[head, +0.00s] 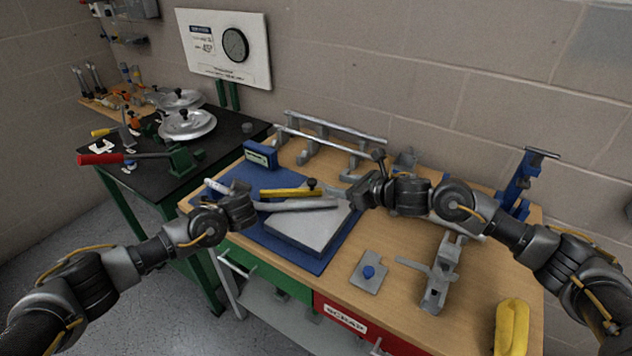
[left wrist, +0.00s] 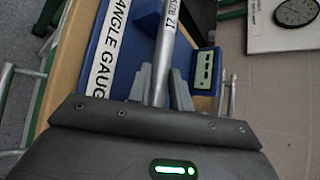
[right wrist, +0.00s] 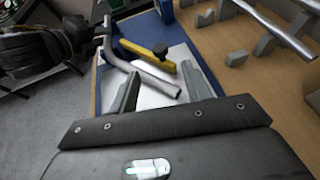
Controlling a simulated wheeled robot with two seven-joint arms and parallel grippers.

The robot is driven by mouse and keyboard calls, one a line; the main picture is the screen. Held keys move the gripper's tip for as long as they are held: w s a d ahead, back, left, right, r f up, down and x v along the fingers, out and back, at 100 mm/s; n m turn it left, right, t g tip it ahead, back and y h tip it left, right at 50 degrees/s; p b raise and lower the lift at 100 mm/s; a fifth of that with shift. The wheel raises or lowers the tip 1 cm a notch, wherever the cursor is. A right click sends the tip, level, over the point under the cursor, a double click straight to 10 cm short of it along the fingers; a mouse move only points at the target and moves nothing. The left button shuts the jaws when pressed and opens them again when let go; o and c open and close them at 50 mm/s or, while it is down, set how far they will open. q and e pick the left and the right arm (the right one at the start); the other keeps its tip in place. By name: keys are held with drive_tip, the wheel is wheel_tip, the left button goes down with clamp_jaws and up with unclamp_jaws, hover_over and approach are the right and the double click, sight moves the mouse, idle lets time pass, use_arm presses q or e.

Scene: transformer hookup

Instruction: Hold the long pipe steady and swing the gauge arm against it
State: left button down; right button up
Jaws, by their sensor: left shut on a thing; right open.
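The long grey pipe (head: 305,204) has a bend near its left part and lies above the angle gauge's pale plate (head: 305,235). My left gripper (head: 250,207) is shut on it; the left wrist view shows the pipe (left wrist: 163,65) between the fingers. The yellow gauge arm (head: 285,193) with a black knob lies just behind the pipe, close beside it; the right wrist view shows it too (right wrist: 145,52). I cannot tell whether they touch. My right gripper (head: 357,193) is open and empty near the pipe's right end. In the right wrist view that end (right wrist: 172,90) appears between the fingers.
The gauge's blue base (head: 335,252) sits on the wooden bench. A yellow object (head: 511,325) lies at the right corner.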

sight(314, 181)
drive_tip(key=x, duration=1)
clamp_jaws()
